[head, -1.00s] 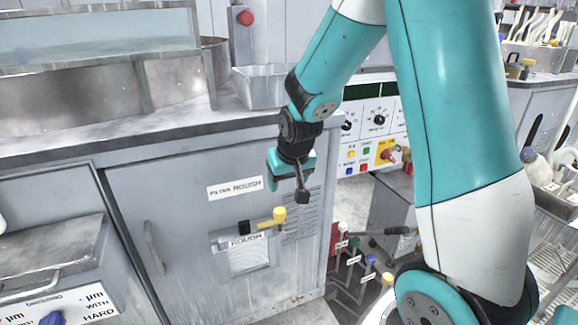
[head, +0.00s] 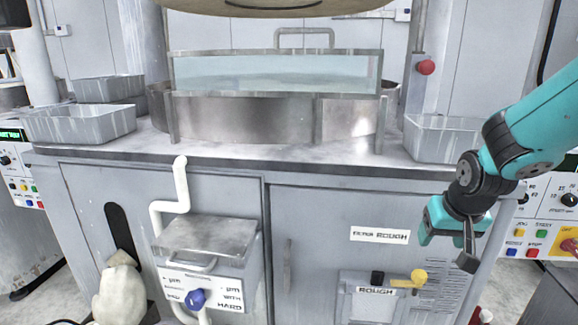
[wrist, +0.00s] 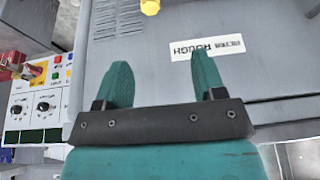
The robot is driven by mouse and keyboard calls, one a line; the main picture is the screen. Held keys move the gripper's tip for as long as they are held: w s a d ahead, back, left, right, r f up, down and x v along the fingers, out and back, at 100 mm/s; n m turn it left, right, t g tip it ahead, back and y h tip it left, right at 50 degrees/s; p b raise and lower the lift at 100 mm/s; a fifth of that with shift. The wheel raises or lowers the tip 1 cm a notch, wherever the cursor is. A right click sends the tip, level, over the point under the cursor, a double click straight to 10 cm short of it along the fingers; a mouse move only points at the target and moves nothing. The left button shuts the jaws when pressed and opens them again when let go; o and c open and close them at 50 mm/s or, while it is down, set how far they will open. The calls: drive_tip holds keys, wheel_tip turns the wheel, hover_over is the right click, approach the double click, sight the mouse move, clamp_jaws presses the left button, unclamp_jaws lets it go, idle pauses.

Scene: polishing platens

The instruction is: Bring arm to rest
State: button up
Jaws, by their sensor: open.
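My gripper (head: 456,232) is at the right of the head view, at the end of my teal arm. It hangs in front of the grey cabinet (head: 335,215), to the right of the "FILTER ROUGH" label (head: 380,235) and above the yellow-handled valve (head: 418,277). In the wrist view my gripper (wrist: 160,70) shows two teal fingers spread apart. Nothing is between them; the grey cabinet front lies beyond. The label (wrist: 207,47) also shows there, upside down, near the right finger.
A steel basin (head: 240,118) and grey trays (head: 440,138) stand on the counter. A control panel (head: 545,215) with knobs is at the right edge. A lidded dressing box (head: 205,240) and white pipe (head: 180,185) stick out from the cabinet front.

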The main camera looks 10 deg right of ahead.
drive_tip(key=s+a+r+n+g+y, duration=0.25)
drive_tip(key=s+a+r+n, duration=0.2)
drive_tip(key=s+a, duration=0.65)
drive_tip(key=s+a+r+n+g+y, duration=0.25)
drive_tip(key=s+a+n, duration=0.35)
drive_tip(key=s+a, duration=0.45)
wheel_tip(320, 180, up, 16)
drive_tip(key=p, duration=1.5)
drive_tip(key=shift+w+d+t, duration=0.3)
drive_tip(key=shift+f+m, duration=0.1)
drive_tip(key=shift+m, duration=0.15)
